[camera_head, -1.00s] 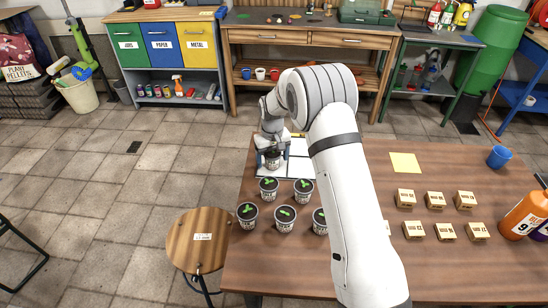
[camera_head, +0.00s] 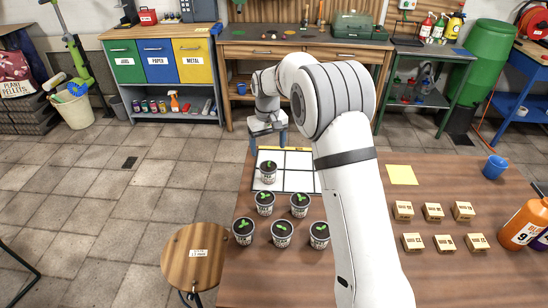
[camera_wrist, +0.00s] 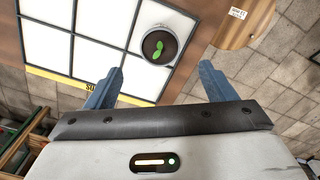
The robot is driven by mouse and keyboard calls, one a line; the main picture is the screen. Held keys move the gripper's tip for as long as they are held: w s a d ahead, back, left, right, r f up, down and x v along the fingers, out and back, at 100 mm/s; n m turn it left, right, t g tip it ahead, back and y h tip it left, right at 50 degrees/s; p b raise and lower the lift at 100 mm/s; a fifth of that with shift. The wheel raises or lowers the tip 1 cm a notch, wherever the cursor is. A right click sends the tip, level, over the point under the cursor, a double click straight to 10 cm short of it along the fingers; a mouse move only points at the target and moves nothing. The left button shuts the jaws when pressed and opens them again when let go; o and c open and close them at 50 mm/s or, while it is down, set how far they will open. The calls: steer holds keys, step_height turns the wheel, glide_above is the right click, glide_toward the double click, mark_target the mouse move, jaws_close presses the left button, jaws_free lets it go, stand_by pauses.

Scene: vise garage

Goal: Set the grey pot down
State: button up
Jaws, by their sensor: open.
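A grey pot (camera_head: 268,172) with a green sprout stands upright on the white gridded board (camera_head: 299,181), in a cell at its left side. The same pot shows in the wrist view (camera_wrist: 159,46), on the board near its edge. My gripper (camera_head: 268,126) is open and empty, raised behind and above the pot and apart from it. In the wrist view my gripper's blue fingers (camera_wrist: 160,85) are spread wide with nothing between them.
Several similar pots (camera_head: 282,233) stand in front of the board. Small wooden blocks (camera_head: 433,212), a yellow sheet (camera_head: 402,175) and a blue cup (camera_head: 495,167) are on the right of the table. A stool (camera_head: 195,252) stands at the left. The other visible board cells look empty.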

steer(key=s+d+r+m+t, duration=0.1)
steer(key=s+d+r+m, duration=0.1)
steer(key=s+d+r, duration=1.2)
steer(key=s+d+f+m+t, duration=0.1)
steer(key=s+d, duration=0.1)
steer(key=s, duration=0.8)
steer(key=s+d+f+m+t, duration=0.1)
steer(key=s+d+m, duration=0.1)
steer(key=s, duration=0.9)
steer(key=shift+s+d+f, duration=0.25)
steer(key=shift+s+d, duration=0.05)
steer(key=shift+d, duration=0.4)
